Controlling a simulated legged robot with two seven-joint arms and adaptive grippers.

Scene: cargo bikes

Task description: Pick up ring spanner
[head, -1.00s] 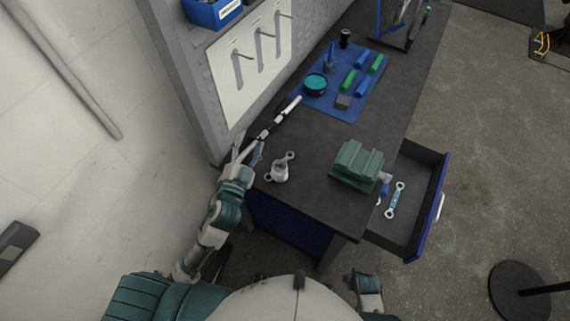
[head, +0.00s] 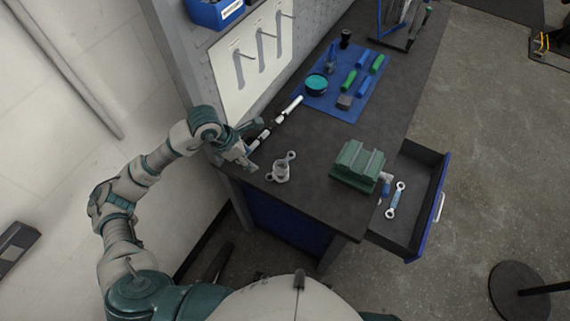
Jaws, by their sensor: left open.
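A ring spanner (head: 396,200) with pale ring ends and a light-blue shank lies in the open drawer at the right of the workbench. A silver piece with ring ends (head: 281,169) sits on the near left of the bench top; I cannot tell whether it is one tool or a tool with a cup. My left gripper (head: 254,146) is open and empty at the bench's left edge, left of the silver piece and apart from it. It is far from the drawer. My right gripper is not in view.
A green ribbed block (head: 357,167) stands near the drawer (head: 434,205). A black-and-white rod-shaped tool (head: 275,123) lies close to my left gripper. A blue mat (head: 328,104) holds several small items. A tool panel (head: 250,75) rises on the left. The bench middle is clear.

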